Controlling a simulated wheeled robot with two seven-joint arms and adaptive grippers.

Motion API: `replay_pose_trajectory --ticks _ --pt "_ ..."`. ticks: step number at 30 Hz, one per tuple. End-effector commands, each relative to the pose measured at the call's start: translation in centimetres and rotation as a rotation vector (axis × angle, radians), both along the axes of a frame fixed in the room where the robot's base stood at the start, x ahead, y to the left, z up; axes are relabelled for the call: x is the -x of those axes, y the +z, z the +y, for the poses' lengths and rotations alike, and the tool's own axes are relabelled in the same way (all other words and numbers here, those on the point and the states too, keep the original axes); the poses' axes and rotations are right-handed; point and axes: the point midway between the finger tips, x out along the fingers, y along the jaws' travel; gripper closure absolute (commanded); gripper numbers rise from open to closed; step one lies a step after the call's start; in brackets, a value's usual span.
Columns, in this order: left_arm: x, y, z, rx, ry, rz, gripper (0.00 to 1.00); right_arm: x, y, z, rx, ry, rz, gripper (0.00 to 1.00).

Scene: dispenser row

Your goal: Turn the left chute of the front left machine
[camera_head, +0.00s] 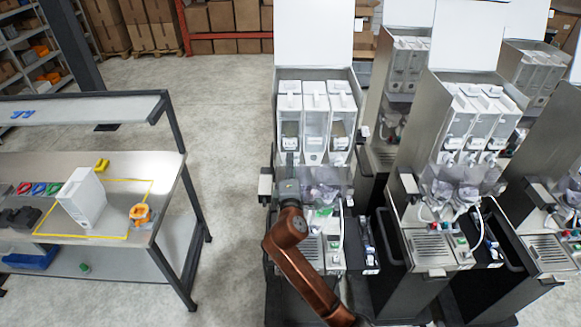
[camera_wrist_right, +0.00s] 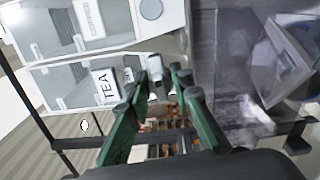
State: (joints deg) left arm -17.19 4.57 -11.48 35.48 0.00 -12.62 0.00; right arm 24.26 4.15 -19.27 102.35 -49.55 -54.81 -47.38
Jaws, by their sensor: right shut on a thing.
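The front left machine (camera_head: 315,73) is a grey metal cabinet with its lid up and three white canisters side by side. My right gripper (camera_head: 289,162) is at the lower front of the left canister (camera_head: 289,101); its fingers hide most of the left chute in the head view. In the right wrist view, the green fingers of my right gripper (camera_wrist_right: 158,82) are closed around the small grey left chute (camera_wrist_right: 156,68), below a canister labelled TEA (camera_wrist_right: 103,84). Which way the chute points is hard to tell. My left gripper is not in view.
Clear plastic parts (camera_head: 325,182) and a drip grille (camera_head: 312,250) sit below the canisters. More machines (camera_head: 455,130) stand close on the right. A workbench (camera_head: 165,170) with a white canister (camera_head: 82,198) stands left, with open floor (camera_head: 228,150) between.

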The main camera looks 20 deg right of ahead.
Motion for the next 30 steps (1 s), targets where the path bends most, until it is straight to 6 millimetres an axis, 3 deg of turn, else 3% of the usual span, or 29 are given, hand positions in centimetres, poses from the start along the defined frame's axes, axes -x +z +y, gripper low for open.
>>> replay_pose_trajectory --ticks 15,30 --pt "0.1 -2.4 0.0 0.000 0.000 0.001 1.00 0.0 -0.4 0.1 -0.437 0.001 -0.125 1.00" --pt "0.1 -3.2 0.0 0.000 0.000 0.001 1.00 0.0 -0.4 0.1 -0.619 0.001 -0.176 1.00"
